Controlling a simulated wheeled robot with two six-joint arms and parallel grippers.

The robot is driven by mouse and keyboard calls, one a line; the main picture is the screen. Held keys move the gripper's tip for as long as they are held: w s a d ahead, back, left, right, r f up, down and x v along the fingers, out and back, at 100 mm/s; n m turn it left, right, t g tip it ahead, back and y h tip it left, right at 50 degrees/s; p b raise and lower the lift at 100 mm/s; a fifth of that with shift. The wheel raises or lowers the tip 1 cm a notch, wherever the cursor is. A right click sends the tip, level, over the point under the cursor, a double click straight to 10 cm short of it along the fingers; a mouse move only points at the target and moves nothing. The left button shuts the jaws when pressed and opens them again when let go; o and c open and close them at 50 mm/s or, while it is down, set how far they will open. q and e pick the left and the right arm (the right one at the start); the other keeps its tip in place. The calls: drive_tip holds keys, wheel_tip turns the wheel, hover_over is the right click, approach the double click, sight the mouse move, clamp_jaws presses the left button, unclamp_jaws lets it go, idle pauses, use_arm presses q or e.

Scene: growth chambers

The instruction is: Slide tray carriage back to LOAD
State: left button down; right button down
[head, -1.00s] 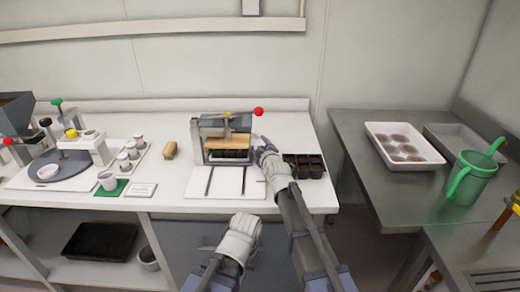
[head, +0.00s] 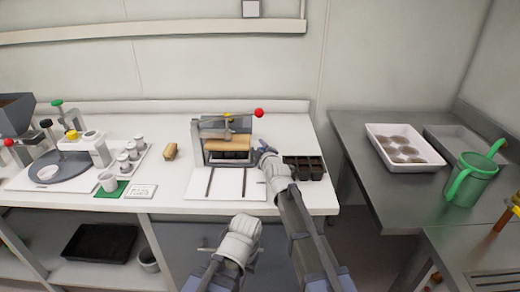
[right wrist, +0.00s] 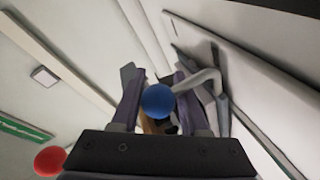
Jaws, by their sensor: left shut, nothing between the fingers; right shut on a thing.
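The press (head: 203,150) stands on the white bench with a wooden block (head: 238,142) under its head. The tray carriage is mostly hidden inside the frame; a dark cell tray (head: 229,156) shows low there. Two dark rails (head: 210,183) run forward over the white base plate (head: 228,188). My right gripper (head: 263,147) is at the press's right side, shut on a blue knob (right wrist: 158,102), which shows between its fingers in the right wrist view. My left gripper (head: 245,222) is shut and empty, in front of the bench edge.
The press lever ends in a red knob (head: 259,113) above my right gripper. A black cell tray (head: 304,167) lies close right of my right arm. The rails' front stretch is clear.

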drive_tip(key=shift+d, duration=0.3)
idle(0.6)
